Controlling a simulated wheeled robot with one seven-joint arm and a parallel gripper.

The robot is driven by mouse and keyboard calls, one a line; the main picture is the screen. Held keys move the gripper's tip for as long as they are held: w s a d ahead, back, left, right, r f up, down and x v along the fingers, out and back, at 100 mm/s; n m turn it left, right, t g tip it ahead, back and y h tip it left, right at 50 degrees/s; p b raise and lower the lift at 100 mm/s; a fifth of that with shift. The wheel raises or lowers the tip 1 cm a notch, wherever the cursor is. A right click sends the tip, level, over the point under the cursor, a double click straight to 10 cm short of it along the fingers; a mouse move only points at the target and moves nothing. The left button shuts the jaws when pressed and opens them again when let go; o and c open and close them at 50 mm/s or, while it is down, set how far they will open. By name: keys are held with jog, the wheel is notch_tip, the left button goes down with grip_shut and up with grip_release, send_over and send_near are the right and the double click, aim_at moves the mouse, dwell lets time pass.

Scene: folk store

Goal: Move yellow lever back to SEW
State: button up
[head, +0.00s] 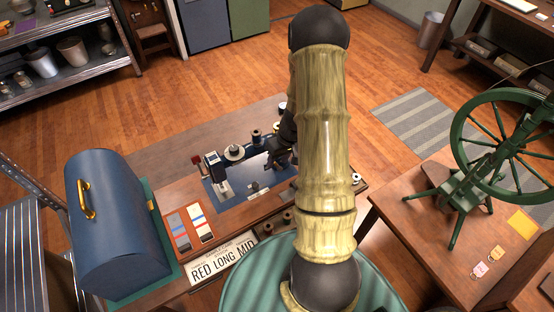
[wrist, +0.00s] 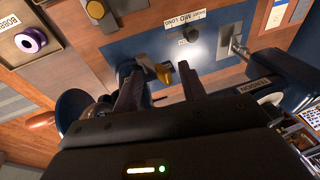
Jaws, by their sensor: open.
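The yellow lever (wrist: 164,73) shows in the wrist view as a small yellow piece on a dark mount, close to my fingertips and seen between them. My gripper (wrist: 160,74) is open, with one dark finger on each side of the lever's line of sight. I cannot tell whether a finger touches it. No SEW label is legible. In the head view my gripper (head: 279,160) is over the right part of the blue machine plate (head: 235,197), and my arm hides much of that side. The lever cannot be made out there.
A metal presser part (wrist: 234,46) and a dark machine body with a NORMAL label (wrist: 252,87) are at right. A purple bobbin (wrist: 31,40) lies left.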

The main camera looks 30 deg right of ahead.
jog(key=shift+d, duration=0.25)
jog(key=shift+d, duration=0.15)
jog(key=shift+d+r, duration=0.1)
jog(key=shift+d, duration=0.35)
jog(key=shift+d+b, duration=0.3)
jog(key=shift+d, duration=0.25)
jog(key=shift+d, duration=0.5)
jog(key=shift+d+f+b, duration=0.1)
jog(key=shift+f+b, duration=0.1)
jog(key=shift+b, duration=0.15)
